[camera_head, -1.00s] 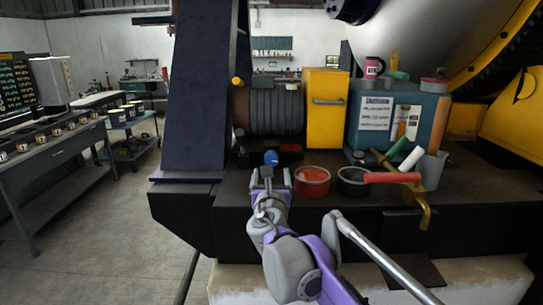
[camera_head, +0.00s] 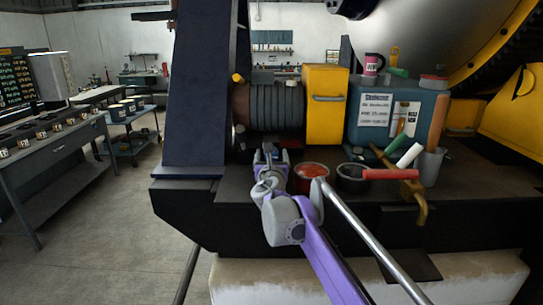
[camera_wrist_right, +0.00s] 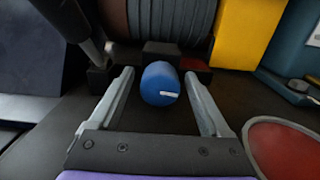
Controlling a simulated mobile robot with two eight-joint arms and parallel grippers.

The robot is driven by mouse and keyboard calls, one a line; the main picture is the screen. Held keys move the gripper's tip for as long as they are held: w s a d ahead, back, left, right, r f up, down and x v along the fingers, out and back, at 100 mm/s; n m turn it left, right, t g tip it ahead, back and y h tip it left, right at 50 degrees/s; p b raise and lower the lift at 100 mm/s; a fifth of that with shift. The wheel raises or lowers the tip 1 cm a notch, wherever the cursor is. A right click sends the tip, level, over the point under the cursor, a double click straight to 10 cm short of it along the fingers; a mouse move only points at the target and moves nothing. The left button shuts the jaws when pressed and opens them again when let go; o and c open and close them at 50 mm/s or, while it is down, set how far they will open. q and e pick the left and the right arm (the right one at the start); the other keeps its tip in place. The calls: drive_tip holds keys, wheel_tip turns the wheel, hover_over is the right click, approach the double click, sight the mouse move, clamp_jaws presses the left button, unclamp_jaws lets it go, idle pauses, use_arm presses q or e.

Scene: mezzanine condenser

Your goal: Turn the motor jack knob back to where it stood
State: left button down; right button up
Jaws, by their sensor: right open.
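The motor jack knob (camera_wrist_right: 158,80) is a blue cylinder with a short white mark on its face. The mark lies nearly level, right of the face's middle, in the right wrist view. My right gripper (camera_wrist_right: 159,75) is open, with one finger on each side of the knob and a visible gap on both sides. In the head view my right gripper (camera_head: 271,153) reaches in at the foot of the ribbed motor (camera_head: 277,108) and hides most or all of the knob. My left gripper is not in view.
A bowl with red contents (camera_head: 311,167) stands close right of my gripper. A dark bowl (camera_head: 352,184), a red-handled tool (camera_head: 390,174) and a grey cup (camera_head: 431,166) are farther right. A yellow box (camera_head: 325,95) stands behind. A dark slanted panel (camera_head: 199,90) rises at left.

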drive_tip(key=shift+c, duration=0.3)
clamp_jaws()
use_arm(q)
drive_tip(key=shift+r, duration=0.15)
use_arm(e)
drive_tip(key=shift+r+m+p, duration=0.1)
drive_tip(key=shift+m+p, duration=0.3)
drive_tip(key=shift+p, duration=0.1)
drive_tip(key=m+p, duration=0.9)
drive_tip(key=shift+a+r, duration=0.1)
drive_tip(key=shift+r, duration=0.2)
drive_tip(key=m, duration=0.3)
drive_tip(key=shift+f+p, duration=0.2)
drive_tip(key=shift+p, duration=0.15)
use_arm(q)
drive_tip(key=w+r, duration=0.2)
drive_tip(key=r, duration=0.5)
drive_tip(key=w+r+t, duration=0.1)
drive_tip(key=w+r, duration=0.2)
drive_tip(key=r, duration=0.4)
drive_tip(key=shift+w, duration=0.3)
use_arm(e)
drive_tip(key=m, duration=0.4)
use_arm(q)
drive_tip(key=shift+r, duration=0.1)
use_arm(e)
drive_tip(key=shift+f+m, duration=0.1)
drive_tip(key=shift+m, duration=0.2)
